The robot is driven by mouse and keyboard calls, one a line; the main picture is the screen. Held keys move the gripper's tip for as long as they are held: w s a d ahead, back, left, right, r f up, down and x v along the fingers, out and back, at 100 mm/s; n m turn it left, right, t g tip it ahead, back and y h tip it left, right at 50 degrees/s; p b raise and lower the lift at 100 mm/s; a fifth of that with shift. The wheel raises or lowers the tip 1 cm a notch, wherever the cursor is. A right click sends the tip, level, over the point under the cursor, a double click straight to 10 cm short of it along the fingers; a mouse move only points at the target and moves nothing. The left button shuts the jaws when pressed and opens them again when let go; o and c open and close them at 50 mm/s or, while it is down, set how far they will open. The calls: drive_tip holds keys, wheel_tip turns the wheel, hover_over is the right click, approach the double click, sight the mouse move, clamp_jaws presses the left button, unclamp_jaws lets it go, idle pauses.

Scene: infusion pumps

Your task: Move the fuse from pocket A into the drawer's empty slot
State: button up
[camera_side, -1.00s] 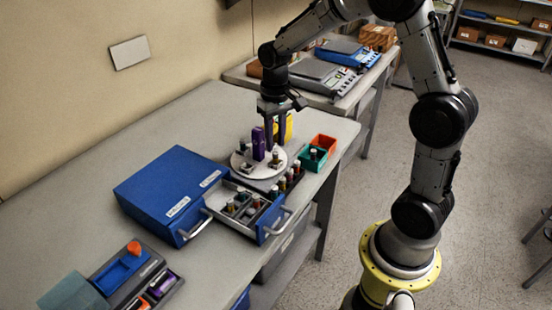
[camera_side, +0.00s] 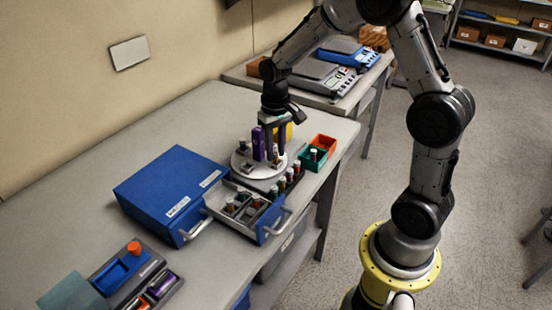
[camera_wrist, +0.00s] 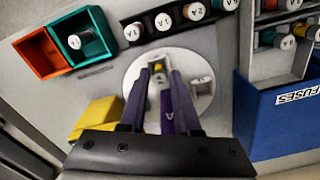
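A round pale turntable (camera_side: 240,171) stands behind the open drawer, with a small fuse (camera_side: 275,158) upright on it. This fuse (camera_wrist: 158,74) shows between my fingertips in the wrist view. My gripper (camera_side: 275,154) points down over the turntable, with its fingers apart on either side of the fuse; a gap seems to show. A purple block (camera_side: 258,144) stands beside the fingers. The blue-fronted drawer (camera_side: 272,222) is pulled out of the blue cabinet (camera_side: 170,190) and holds several fuses in grey compartments. I cannot make out its empty slot clearly.
A green bin (camera_side: 313,163) with a fuse and an orange bin (camera_side: 326,142) stand to the right. A yellow block (camera_side: 286,131) stands behind my fingers.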

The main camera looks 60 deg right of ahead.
sight(276, 153)
drive_tip(key=shift+c, duration=0.2)
clamp_jaws()
drive_tip(key=shift+r, duration=0.1)
drive_tip(key=shift+r, duration=3.45)
